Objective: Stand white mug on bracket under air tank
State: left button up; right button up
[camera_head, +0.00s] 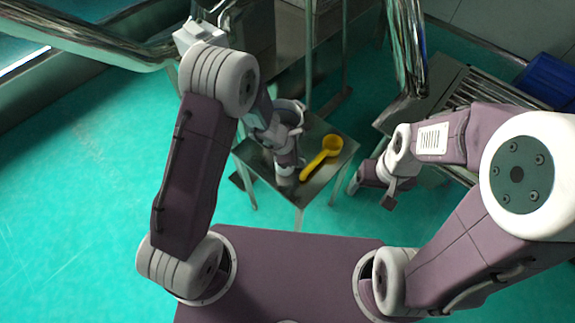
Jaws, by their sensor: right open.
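My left gripper (285,172) is over a small metal stand (322,180), left of a yellow scoop (322,156). A pale, roughly cylindrical shape shows at its tip. I cannot tell whether this is the white mug or part of my gripper, nor whether the jaws are shut. A grey round-rimmed vessel (291,108) shows behind my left wrist, partly hidden by it. My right gripper (374,192) is open, in the air to the right of the stand, apart from it. I cannot clearly make out the air tank or its bracket.
A slatted metal rack (470,85) stands at the right, with a blue bin (548,80) behind it. Shiny pipes (407,50) come down at the top right and a large pipe (85,42) crosses the top left. The green floor (80,190) at the left is clear.

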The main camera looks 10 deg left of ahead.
pick_arm(q)
jog(key=shift+r, duration=0.1)
grip_shut()
dwell(1.2)
